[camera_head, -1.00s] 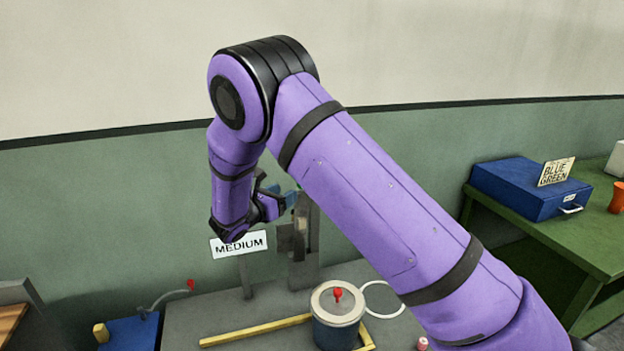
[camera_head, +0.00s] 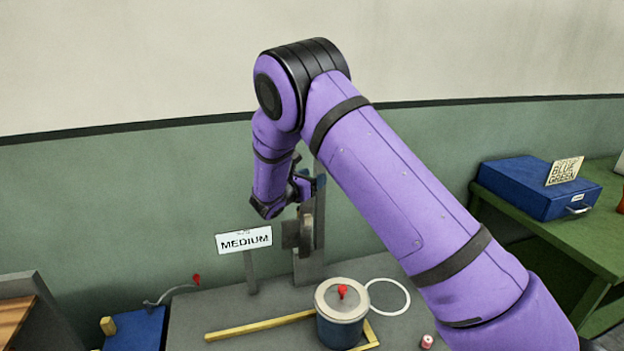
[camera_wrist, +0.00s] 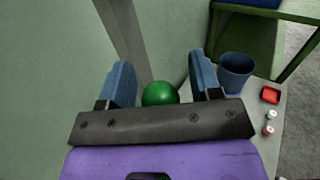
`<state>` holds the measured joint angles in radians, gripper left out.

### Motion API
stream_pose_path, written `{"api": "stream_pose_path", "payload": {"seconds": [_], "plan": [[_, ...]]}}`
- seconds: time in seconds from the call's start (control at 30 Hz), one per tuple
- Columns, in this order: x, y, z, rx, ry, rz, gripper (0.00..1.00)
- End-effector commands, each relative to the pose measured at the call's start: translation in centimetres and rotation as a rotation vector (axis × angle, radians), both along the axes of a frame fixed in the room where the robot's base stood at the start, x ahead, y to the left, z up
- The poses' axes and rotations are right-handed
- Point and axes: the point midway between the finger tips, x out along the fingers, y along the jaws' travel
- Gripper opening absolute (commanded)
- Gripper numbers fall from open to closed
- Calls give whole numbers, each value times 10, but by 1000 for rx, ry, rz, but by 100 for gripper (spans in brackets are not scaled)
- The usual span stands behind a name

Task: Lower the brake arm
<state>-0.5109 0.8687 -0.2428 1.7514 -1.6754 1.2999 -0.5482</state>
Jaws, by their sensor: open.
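A green ball (camera_wrist: 160,94), possibly the knob of the brake arm, shows between my gripper's two blue fingers in the wrist view. My gripper (camera_wrist: 158,82) is open, with one finger on each side of the ball. I cannot tell whether either finger touches it. In the head view my gripper (camera_head: 314,188) is beside the upper part of a grey upright post (camera_head: 308,265) with a plate on it. My own arm hides part of that area, and the brake arm itself is not clearly seen there.
A "MEDIUM" sign (camera_head: 244,240) stands left of the post. A lidded canister with a red knob (camera_head: 342,292), a yellow bar (camera_head: 260,325) and a white ring (camera_head: 402,297) are on the grey bench. A blue case (camera_head: 535,190) sits on a green table at right.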

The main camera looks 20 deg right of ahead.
Motion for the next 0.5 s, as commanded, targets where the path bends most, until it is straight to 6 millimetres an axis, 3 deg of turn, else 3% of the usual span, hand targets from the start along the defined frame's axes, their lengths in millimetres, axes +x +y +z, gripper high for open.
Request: {"api": "stream_pose_path", "payload": {"seconds": [0.07,0.3,0.5], "plan": [[0,0,0,0,0,0,54],[0,0,0,0,0,0,0],[-3,1,0,0,-7,0,0]]}}
